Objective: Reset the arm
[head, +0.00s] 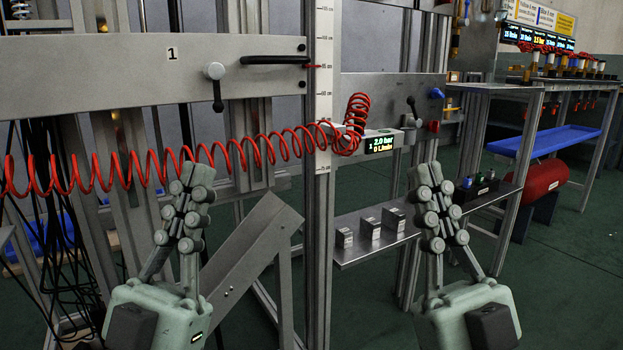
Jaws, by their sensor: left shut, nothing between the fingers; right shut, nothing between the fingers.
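My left gripper (194,172) points upward in the left half of the head view, its fingers together and empty. Its tips overlap the red coiled hose (262,150) in the picture; I cannot tell whether they touch it. My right gripper (428,172) points upward right of the middle, also shut and empty. It is in front of the metal frame, below the small display (380,145) reading 2.0 bar and 0 l/min.
A grey panel marked 1 (150,70) with a black handle (275,60) spans the upper left. An upright ruler (323,90) stands mid-view. A shelf (350,245) holds small metal blocks. A blue tray (545,140) and red tank (537,185) are at right. Green floor is open lower right.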

